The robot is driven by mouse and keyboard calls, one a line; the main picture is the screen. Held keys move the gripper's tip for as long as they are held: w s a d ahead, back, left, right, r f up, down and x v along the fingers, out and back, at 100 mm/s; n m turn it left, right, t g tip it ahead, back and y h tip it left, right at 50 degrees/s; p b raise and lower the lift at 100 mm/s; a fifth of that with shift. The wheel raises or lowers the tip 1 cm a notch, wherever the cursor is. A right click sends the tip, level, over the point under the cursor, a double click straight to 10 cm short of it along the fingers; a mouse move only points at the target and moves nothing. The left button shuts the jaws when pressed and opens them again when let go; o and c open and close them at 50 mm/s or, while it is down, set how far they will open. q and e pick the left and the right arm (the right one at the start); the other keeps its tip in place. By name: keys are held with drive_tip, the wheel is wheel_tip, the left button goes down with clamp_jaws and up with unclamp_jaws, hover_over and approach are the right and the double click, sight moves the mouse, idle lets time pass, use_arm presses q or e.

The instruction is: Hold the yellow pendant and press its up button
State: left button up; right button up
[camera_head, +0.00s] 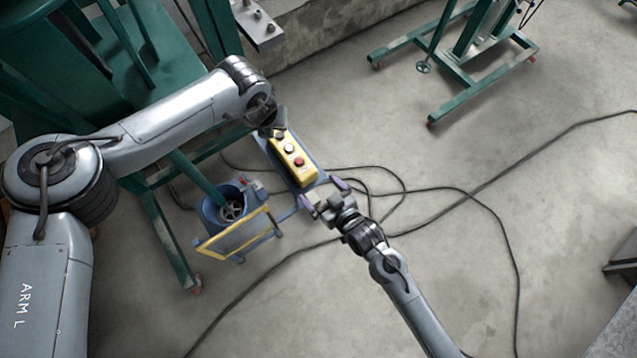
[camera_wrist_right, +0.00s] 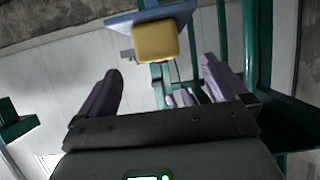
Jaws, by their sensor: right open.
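The yellow pendant (camera_head: 299,173) is a long box with a dark, a white and a red button in a row on its face. It lies tilted against a blue-grey holder. My right gripper (camera_head: 323,192) is open, its purple fingers just off the pendant's lower end. In the right wrist view the pendant's yellow end (camera_wrist_right: 157,43) shows ahead, between and beyond the two fingers (camera_wrist_right: 160,68), with no visible contact. My left gripper (camera_head: 272,128) is at the pendant's upper end, close to the dark button; whether it touches is unclear and its jaws are mostly hidden.
A blue cart (camera_head: 212,218) with a yellow-edged panel (camera_head: 235,236) stands left of the pendant. Green framework (camera_head: 160,45) fills the upper left. A green wheeled stand (camera_head: 455,88) is at the upper right. Black cables (camera_head: 455,190) cross the otherwise open concrete floor.

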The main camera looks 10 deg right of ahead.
sight(302, 169)
drive_tip(key=shift+w+a+r, duration=0.15)
drive_tip(key=shift+w, duration=0.6)
drive_tip(key=x, duration=0.9)
drive_tip(key=shift+w+a, duration=0.15)
drive_tip(key=shift+w, duration=0.15)
drive_tip(key=shift+c, duration=0.2)
drive_tip(key=c, duration=1.2)
use_arm(q)
drive_tip(key=shift+c, duration=0.6)
use_arm(e)
drive_tip(key=shift+c, duration=0.6)
use_arm(q)
clamp_jaws()
